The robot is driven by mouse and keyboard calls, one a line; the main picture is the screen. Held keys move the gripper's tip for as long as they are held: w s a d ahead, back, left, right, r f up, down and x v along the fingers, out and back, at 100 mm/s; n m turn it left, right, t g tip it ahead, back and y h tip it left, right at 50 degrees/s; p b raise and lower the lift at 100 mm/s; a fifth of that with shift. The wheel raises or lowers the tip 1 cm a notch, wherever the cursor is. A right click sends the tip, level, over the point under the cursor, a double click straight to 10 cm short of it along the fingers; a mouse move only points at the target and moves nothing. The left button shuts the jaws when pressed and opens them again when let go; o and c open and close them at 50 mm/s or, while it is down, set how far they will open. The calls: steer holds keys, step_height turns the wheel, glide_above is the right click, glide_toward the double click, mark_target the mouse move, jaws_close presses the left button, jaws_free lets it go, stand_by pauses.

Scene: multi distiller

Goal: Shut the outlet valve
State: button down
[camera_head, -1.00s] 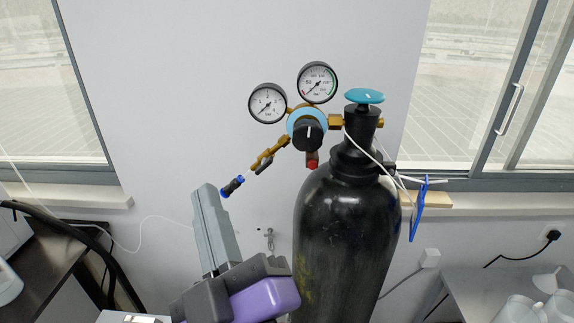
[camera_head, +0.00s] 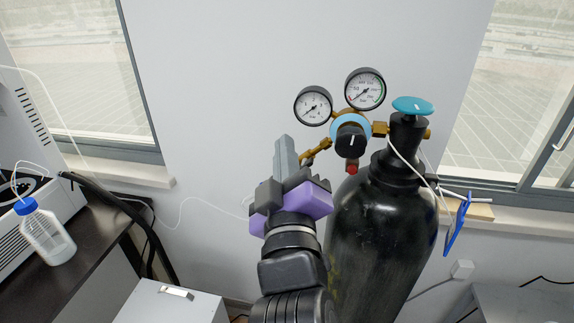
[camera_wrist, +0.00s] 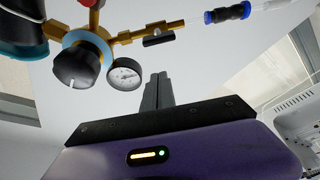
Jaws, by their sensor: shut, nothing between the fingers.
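The gas regulator (camera_head: 349,128) is mounted on the black cylinder's neck. The brass outlet pipe (camera_head: 319,149) slants down and left from it. The outlet valve (camera_wrist: 158,38) has a short black lever on this pipe, lying roughly along it in the wrist view; in the head view it is partly hidden near my gripper. My gripper (camera_head: 284,143) is shut and empty, pointing up, just left of the valve in the head view. In the wrist view the fingers (camera_wrist: 158,80) point toward the valve from below, with a visible gap. A blue connector (camera_wrist: 228,13) lies farther along the outlet line.
The black cylinder (camera_head: 375,240) stands right of my arm, with a teal handwheel (camera_head: 412,105) on top. Two gauges (camera_head: 365,89) rise above the regulator. A dark bench (camera_head: 80,250) with a bottle (camera_head: 46,235) is at left. The wall left of my gripper is clear.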

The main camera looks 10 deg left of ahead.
steer(key=d+f, duration=0.2)
steer(key=shift+d+f+p, duration=0.35)
steer(key=shift+d+f, duration=0.05)
steer(key=shift+f+m+b, duration=0.15)
steer(key=shift+m+b, duration=0.15)
steer(key=shift+b, duration=0.3)
steer(key=shift+s+d+m+t+h+b, duration=0.1)
steer(key=shift+m+t+h+b, duration=0.2)
steer(key=shift+m+b, duration=1)
